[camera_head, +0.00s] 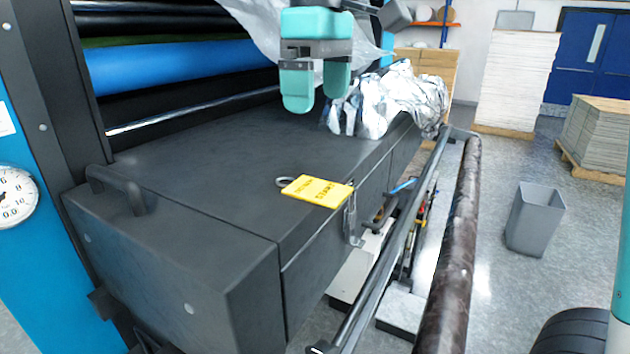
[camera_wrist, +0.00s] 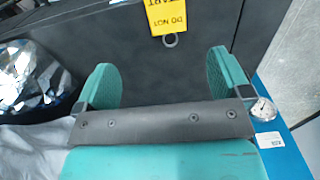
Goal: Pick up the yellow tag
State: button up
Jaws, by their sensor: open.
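The yellow tag (camera_head: 318,191) lies flat on the dark top of the machine housing (camera_head: 200,165), close to its right edge. It has black lettering and a metal ring at its left end. In the wrist view the tag (camera_wrist: 167,15) is at the top edge, partly cut off, with its ring toward my gripper. My gripper (camera_head: 316,98) is above the housing, behind the tag and apart from it. Its two teal fingers are spread with nothing between them. They also show in the wrist view (camera_wrist: 160,78).
A blue roll (camera_head: 180,68) is at the back left. A black handle (camera_head: 120,187) stands up at the near left. A bar and a dark roller (camera_head: 455,250) run along the right. The housing top around the tag is clear.

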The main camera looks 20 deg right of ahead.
send_over(316, 189)
jog(key=f, duration=0.4)
jog(key=f+p, duration=0.1)
jog(key=f, duration=0.2)
jog(key=shift+w+d+f, duration=0.1)
jog(key=shift+w+d, duration=0.2)
jog(key=shift+w, duration=0.1)
jog(key=shift+s+a+f+p, duration=0.2)
jog(key=shift+f+p, duration=0.2)
jog(key=shift+f, duration=1)
jog(key=shift+s+a+f+p, duration=0.15)
jog(key=shift+f+p, duration=0.25)
jog(key=shift+f, duration=0.95)
jog(key=shift+d, duration=0.1)
jog(key=shift+c, duration=0.3)
jog(key=c, duration=1)
